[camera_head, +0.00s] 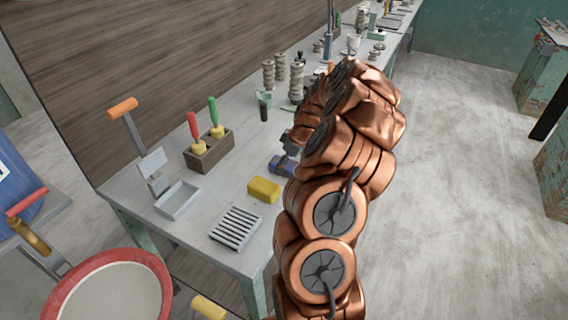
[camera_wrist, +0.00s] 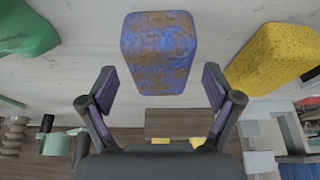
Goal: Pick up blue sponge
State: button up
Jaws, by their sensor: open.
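The blue sponge (camera_wrist: 158,52), blotched with brown, lies on the pale tabletop in the wrist view, centred just beyond my fingertips. My gripper (camera_wrist: 158,88) is open, with one finger on each side of the picture and nothing between them. In the head view the blue sponge (camera_head: 282,165) is on the table beside my copper-coloured arm. My gripper (camera_head: 291,143) there is mostly hidden behind the arm, close to the sponge. I cannot tell whether a finger touches it.
A yellow sponge (camera_head: 263,190) lies close to the blue one, also seen in the wrist view (camera_wrist: 275,58). A green object (camera_wrist: 24,30) is on the other side. A wooden tool block (camera_head: 208,150), a slatted dish (camera_head: 236,228) and a white tray (camera_head: 177,200) stand on the table.

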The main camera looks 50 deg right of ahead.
jog(key=shift+w+f, duration=0.1)
jog(key=shift+f, duration=0.25)
jog(key=shift+f+b, duration=0.25)
jog(key=shift+b, duration=0.5)
dwell(0.6)
jog(key=shift+c, duration=0.3)
jog(key=c, duration=1)
jog(key=shift+o, duration=0.2)
jog(key=shift+r+p, duration=0.3)
jog(key=shift+p, duration=0.35)
